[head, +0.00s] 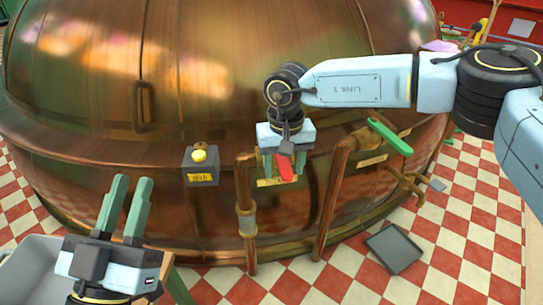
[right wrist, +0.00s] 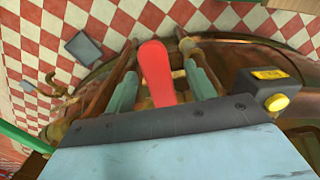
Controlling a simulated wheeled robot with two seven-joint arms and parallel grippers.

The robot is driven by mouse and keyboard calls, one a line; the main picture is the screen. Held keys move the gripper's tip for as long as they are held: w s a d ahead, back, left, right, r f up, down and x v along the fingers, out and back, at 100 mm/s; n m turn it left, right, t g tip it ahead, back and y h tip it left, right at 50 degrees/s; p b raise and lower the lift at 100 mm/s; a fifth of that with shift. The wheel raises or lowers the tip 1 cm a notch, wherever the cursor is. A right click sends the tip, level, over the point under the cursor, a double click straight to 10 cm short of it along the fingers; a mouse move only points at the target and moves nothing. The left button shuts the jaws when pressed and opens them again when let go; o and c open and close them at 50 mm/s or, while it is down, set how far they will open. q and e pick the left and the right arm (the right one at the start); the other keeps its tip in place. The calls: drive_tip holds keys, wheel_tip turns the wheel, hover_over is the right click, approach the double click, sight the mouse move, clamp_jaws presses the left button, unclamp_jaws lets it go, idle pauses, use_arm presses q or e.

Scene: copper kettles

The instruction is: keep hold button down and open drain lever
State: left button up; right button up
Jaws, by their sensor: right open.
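The yellow hold button (head: 199,155) is on a grey box on the copper kettle's side, with a yellow label below. The box also shows in the right wrist view (right wrist: 278,102). My left gripper (head: 135,180) is below and left of it, clear of the button, its fingers pointing up, apart and empty. A red lever (head: 285,168) sits above a pipe; its label is too small to read, so I cannot confirm it is the drain lever. My right gripper (head: 284,165) is open around it. In the right wrist view the red lever (right wrist: 155,72) lies between the two fingers, with gaps at both sides.
A green lever (head: 390,136) stands on the pipe to the right of my right gripper. Copper pipes (head: 330,195) run down the kettle's front. A dark tray (head: 393,248) lies on the checkered floor. A pale sink-like container (head: 28,270) is at lower left.

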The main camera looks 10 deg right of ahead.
use_arm(q)
drive_tip(key=shift+w+d, duration=0.1)
drive_tip(key=shift+w, duration=0.05)
clamp_jaws()
drive_tip(key=w+d+r+m+g+h, duration=0.1)
drive_tip(key=w+d+m+g, duration=0.45)
drive_tip(key=w, duration=0.85)
drive_tip(key=w+d+r+m+g+h, duration=0.1)
drive_tip(key=w+d+m+g, duration=0.35)
drive_tip(key=w+d, duration=0.85)
drive_tip(key=w+a+f+n+g+y, duration=0.2)
drive_tip(key=w+a+f+g+y, duration=0.15)
drive_tip(key=w+a+f, duration=0.2)
drive_tip(key=s+a+f+n+g+y, duration=0.1)
drive_tip(key=s+a+n+g+y, duration=0.15)
drive_tip(key=a+n, duration=0.2)
drive_tip(key=s+a+f+n+g+y, duration=0.1)
drive_tip(key=a+f+n+g+y, duration=0.15)
drive_tip(key=a+g, duration=0.2)
drive_tip(key=shift+n+h, duration=0.25)
drive_tip(key=shift+n, duration=0.25)
drive_tip(key=f, duration=0.6)
drive_tip(key=shift+a+f, duration=0.15)
drive_tip(key=shift+a, duration=0.2)
